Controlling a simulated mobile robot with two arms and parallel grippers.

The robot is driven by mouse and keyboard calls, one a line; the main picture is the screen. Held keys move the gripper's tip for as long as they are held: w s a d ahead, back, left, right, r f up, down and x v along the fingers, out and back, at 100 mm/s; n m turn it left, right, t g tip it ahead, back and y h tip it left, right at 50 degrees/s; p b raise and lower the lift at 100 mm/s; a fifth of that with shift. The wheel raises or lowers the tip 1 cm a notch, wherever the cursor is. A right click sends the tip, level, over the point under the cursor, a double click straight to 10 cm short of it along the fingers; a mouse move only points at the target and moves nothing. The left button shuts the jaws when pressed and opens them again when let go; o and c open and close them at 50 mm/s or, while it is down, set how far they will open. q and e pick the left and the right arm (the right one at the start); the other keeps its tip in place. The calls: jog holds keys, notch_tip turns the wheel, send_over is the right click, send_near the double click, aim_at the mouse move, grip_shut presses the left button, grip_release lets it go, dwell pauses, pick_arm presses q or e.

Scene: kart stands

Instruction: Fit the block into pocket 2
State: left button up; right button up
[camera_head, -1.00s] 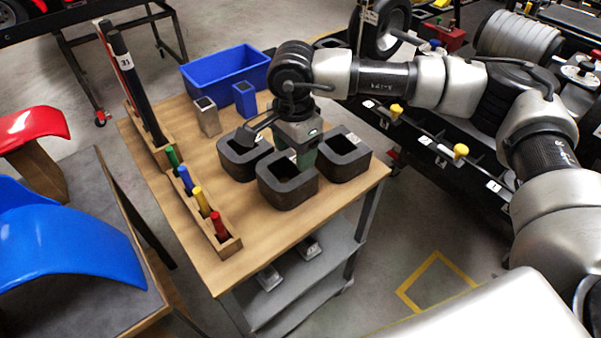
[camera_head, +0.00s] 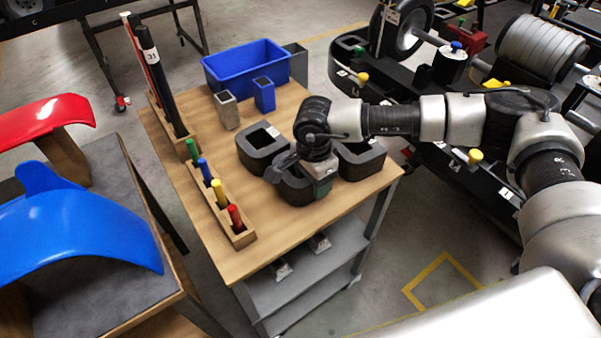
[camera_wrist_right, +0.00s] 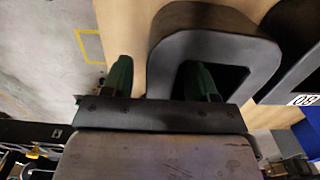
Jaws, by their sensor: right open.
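Three black square pockets stand on the wooden cart top: a left one (camera_head: 262,148), a front one (camera_head: 292,190) and a right one (camera_head: 361,161). I cannot read which is pocket 2. My right gripper (camera_head: 322,186) is at the front pocket and hides part of it. In the right wrist view the green fingers of my right gripper (camera_wrist_right: 159,66) are apart with nothing held; one overlaps the dark opening of a black pocket (camera_wrist_right: 215,48), the other is outside its wall. A grey block (camera_head: 228,112) and a blue block (camera_head: 264,96) stand behind the pockets. My left gripper is out of view.
A blue bin (camera_head: 247,70) sits at the cart's back. A wooden rack (camera_head: 240,238) with coloured handles and tall dark rods lines the left side. Red and blue fenders lie on a bench at left. The cart's front surface is clear.

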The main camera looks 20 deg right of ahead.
grip_shut()
jog(key=shift+r, duration=0.1)
jog(key=shift+w, duration=0.1)
